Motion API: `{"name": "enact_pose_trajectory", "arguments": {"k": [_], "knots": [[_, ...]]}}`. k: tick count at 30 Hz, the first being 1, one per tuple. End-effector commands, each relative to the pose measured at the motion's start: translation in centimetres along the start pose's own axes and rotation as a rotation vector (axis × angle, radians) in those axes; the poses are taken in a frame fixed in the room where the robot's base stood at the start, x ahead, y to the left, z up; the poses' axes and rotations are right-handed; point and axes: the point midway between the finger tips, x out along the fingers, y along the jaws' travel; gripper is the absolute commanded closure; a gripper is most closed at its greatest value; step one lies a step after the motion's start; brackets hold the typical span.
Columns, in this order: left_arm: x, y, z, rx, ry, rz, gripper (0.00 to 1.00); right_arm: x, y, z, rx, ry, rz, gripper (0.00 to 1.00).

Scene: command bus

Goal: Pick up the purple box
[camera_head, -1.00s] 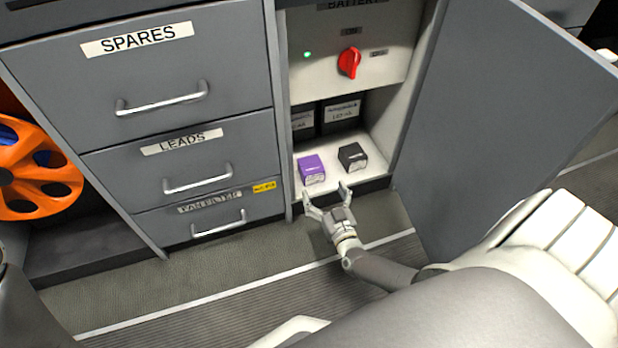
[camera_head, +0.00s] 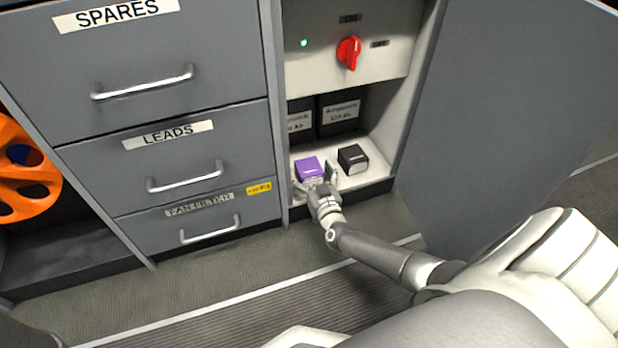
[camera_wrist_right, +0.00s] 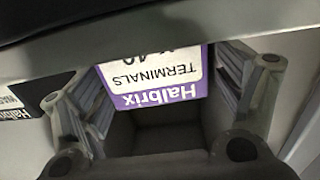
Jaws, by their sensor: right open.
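The purple box (camera_head: 309,168) sits on the white shelf at the bottom of the open battery cabinet. My right gripper (camera_head: 316,181) is open, with its fingers around the near end of the box, one on each side. In the right wrist view the purple box (camera_wrist_right: 155,78) shows its white and purple label, reading Halbrix and TERMINALS upside down, between the two open fingers. I cannot tell whether either finger touches it. My left gripper is not in view.
A black box (camera_head: 353,159) stands just right of the purple box. Dark batteries (camera_head: 339,113) are behind. The open cabinet door (camera_head: 490,130) stands on the right, and closed drawers (camera_head: 165,135) on the left. A red switch (camera_head: 348,53) is above.

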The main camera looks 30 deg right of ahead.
Motion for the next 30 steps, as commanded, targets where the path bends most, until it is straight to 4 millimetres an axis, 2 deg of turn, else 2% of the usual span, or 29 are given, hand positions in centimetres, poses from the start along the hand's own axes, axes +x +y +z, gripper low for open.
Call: {"name": "enact_pose_trajectory", "arguments": {"k": [1,5,13,26,30], "knots": [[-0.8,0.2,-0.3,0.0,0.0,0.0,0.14,0.8,0.1,0.3,0.0,0.003,0.002,0.12],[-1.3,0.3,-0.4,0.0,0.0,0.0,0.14,1.7,0.1,0.2,-0.001,0.001,0.001,0.12],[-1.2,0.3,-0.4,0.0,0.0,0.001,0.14,1.9,0.1,0.0,-0.001,0.0,0.001,0.12],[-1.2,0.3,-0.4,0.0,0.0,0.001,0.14,1.9,0.1,0.0,-0.001,0.0,0.001,0.67],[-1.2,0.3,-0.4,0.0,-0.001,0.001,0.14,1.9,0.1,-0.1,0.0,0.001,0.002,0.67]]}}
